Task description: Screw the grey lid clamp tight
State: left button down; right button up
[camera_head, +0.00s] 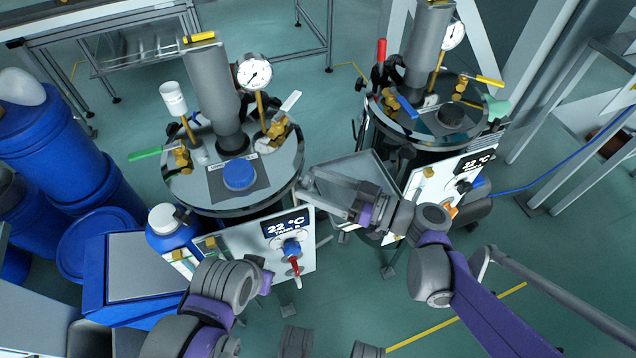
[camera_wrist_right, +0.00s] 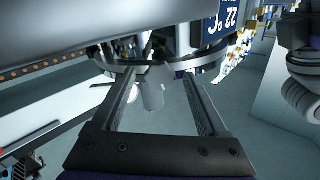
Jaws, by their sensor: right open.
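Tank B, with a round metal lid (camera_head: 205,192), stands left of centre in the head view. A light grey piece (camera_wrist_right: 153,96) hangs at the lid rim in the right wrist view; it appears to be the lid clamp. My right gripper (camera_head: 311,191) is at the right edge of that lid, its fingers pointing left. It is open. In the wrist view the grey piece shows between the two fingers (camera_wrist_right: 162,84), and I see no finger closed on it. In the head view I cannot make out the clamp clearly at the fingertips. My left arm is at the lower left; its gripper fingers are not visible.
Tank B's lid carries a blue cap (camera_head: 239,174), a gauge (camera_head: 253,72) and coloured-handled valves. Its front panel (camera_head: 306,255) has a red-handled valve. A second tank (camera_head: 405,129) stands at right. Blue drums (camera_head: 50,130) fill the left side. Floor is open at lower right.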

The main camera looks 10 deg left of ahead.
grip_shut()
dwell(0.3)
jog(key=shift+m, duration=0.3)
jog(key=m, duration=0.3)
jog(key=shift+m, duration=0.3)
jog(key=m, duration=0.5)
jog(key=shift+p, duration=0.4)
jog(key=m, duration=0.5)
jog(key=shift+m, duration=0.4)
jog(key=m, duration=0.5)
jog(key=shift+m, duration=0.3)
